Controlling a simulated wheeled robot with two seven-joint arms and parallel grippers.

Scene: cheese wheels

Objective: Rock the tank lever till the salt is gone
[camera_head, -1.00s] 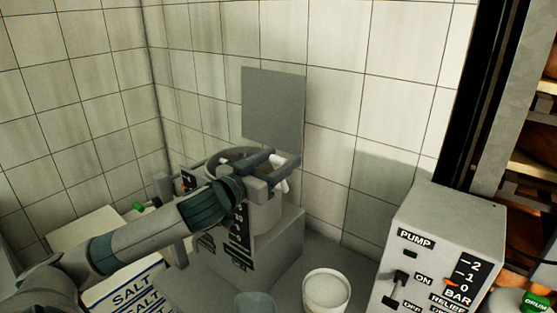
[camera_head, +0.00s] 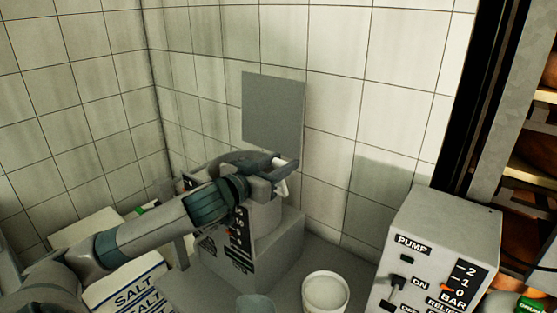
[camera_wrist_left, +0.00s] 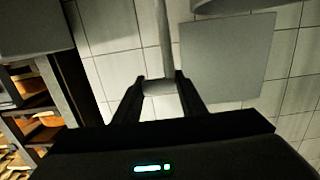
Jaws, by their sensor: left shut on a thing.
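My left gripper (camera_head: 280,170) reaches over the tank's top and is shut on the lever's pale handle (camera_head: 281,187). In the left wrist view the handle (camera_wrist_left: 160,87) sits between the two dark fingers, with a grey rod (camera_wrist_left: 162,35) running up from it. My arm and gripper hide most of the tank's opening, so I cannot see any salt inside. My right gripper is out of view.
Salt sacks (camera_head: 135,290) lie at lower left. A white bucket (camera_head: 326,292) and a grey cup (camera_head: 255,303) stand in front of the tank. A pump box (camera_head: 440,250) with switches stands at right. A grey plate (camera_head: 273,108) is on the tiled wall behind.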

